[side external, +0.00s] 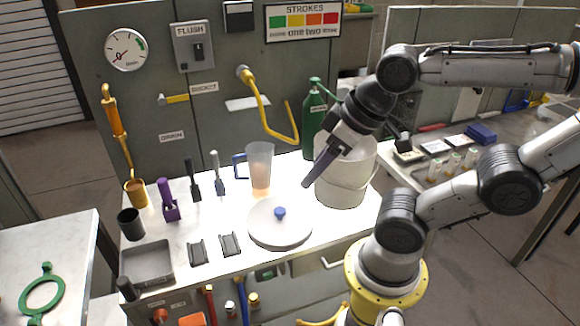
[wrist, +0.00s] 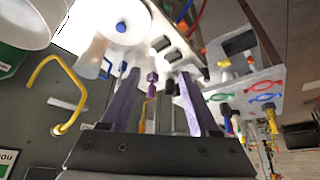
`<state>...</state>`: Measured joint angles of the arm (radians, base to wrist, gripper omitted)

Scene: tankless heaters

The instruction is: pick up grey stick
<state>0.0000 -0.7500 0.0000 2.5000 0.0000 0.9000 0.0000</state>
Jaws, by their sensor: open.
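A light grey stick-like tool (side external: 217,173) stands upright on the white bench against the back panel. A darker grey-black one (side external: 193,182) stands just to its left, and a purple one (side external: 168,202) further left. I cannot tell for sure which is the grey stick; the light grey one fits best. My gripper (side external: 308,184) is in the air by the white bucket, well to the right of these tools, tilted down-left. In the wrist view, its two purple fingers (wrist: 160,75) are apart with nothing held; the purple tool shows small and distant between them.
The white bucket (side external: 345,185) and green bottle (side external: 314,118) stand at the right. A yellow hose (side external: 268,105) juts from the panel. A grey tray (side external: 147,263) is front left.

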